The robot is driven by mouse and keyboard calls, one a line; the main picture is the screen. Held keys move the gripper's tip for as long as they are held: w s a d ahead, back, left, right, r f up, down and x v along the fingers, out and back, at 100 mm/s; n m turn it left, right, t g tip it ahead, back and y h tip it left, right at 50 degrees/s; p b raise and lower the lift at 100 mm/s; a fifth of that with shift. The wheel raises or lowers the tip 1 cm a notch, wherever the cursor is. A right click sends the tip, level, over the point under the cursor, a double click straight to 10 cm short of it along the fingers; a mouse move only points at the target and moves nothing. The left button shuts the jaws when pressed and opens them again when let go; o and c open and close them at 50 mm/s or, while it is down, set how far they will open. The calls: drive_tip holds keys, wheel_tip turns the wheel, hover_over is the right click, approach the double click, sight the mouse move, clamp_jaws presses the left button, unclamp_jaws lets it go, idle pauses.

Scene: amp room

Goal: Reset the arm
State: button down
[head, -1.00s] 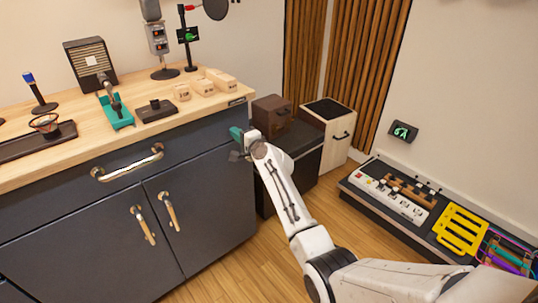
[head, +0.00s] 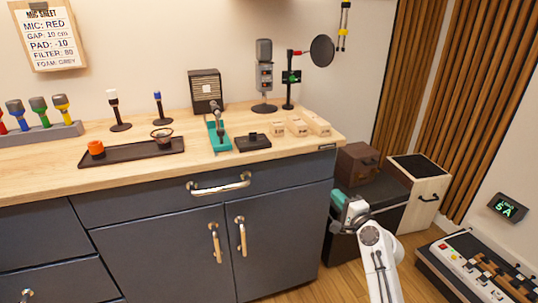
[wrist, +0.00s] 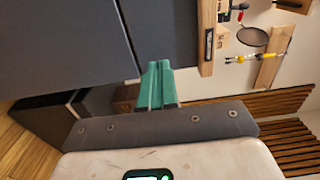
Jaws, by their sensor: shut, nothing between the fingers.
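My white arm reaches up from the bottom right of the head view, to the right of the dark cabinet (head: 285,240). My gripper (head: 338,200) is at its end, beside the cabinet's right edge and below the countertop. In the wrist view my gripper (wrist: 158,68) shows two teal fingers lying together, shut with nothing between them. The cabinet's dark front fills the upper left of the wrist view. From these views I cannot tell the exact gap between my gripper and the cabinet.
A brown box (head: 358,163) and a light wooden bin (head: 424,195) stand behind my gripper. A low unit with a control panel (head: 470,265) is at the lower right. A microphone (head: 264,75), a tray (head: 130,150) and wooden blocks (head: 297,126) stand on the countertop (head: 215,163).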

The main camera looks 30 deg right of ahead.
drive_tip(key=s+a+f+n+g+y+p, duration=0.35)
drive_tip(key=s+a+n, duration=0.3)
drive_tip(key=a, duration=0.45)
drive_tip(key=s+a+f+n+g+y+p, duration=0.3)
drive_tip(key=s+a+f+n+g, duration=0.25)
drive_tip(key=a, duration=0.65)
drive_tip(key=s+a+r+n+g+p, duration=0.1)
drive_tip(key=s+n+g, duration=0.1)
drive_tip(key=s, duration=0.5)
drive_tip(key=s+a+r+n+g+h+p, duration=0.1)
drive_tip(key=s+a+r+n+g+p, duration=0.1)
drive_tip(key=s, duration=0.6)
drive_tip(key=s+a+r+n+g+h+p, duration=0.1)
drive_tip(key=s+r+n+g+p, duration=0.1)
drive_tip(key=s, duration=0.5)
drive_tip(key=n+g, duration=0.1)
drive_tip(key=n, duration=0.1)
drive_tip(key=shift+s+a+n, duration=0.2)
drive_tip(key=shift+s+n, duration=0.1)
